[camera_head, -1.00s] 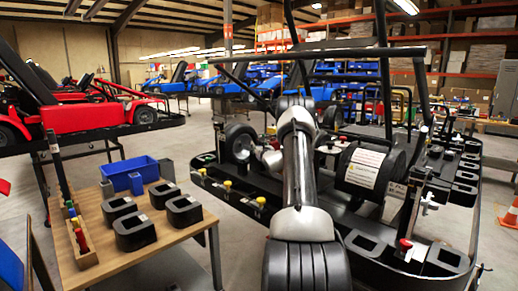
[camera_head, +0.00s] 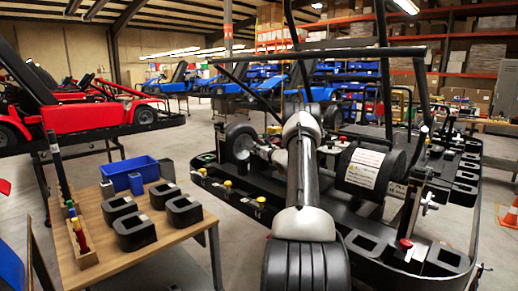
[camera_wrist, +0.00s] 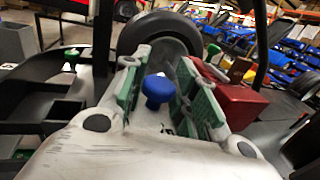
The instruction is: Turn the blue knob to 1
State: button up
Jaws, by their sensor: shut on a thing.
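The blue knob (camera_wrist: 157,90) shows in the middle of the wrist view, a round cap on a short stem. My gripper (camera_wrist: 162,80) has its two green-padded fingers on either side of it and is shut on it. The contact faces of the pads are partly hidden, and I cannot read any number or pointer for the knob. In the head view my arm reaches forward to the black kart on its stand (camera_head: 240,197). My arm hides the knob and the fingertips there.
A red box (camera_wrist: 240,103) sits close to the right of my gripper, with a black tyre (camera_wrist: 160,33) behind. Several yellow knobs (camera_head: 228,184) line the kart's front edge. A wooden table (camera_head: 165,245) with black blocks and a blue bin (camera_head: 128,172) stands at left.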

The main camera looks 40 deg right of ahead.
jog(key=shift+r, duration=0.1)
jog(key=o, duration=1)
notch_tip(320, 180, up, 10)
jog(key=shift+f, duration=0.1)
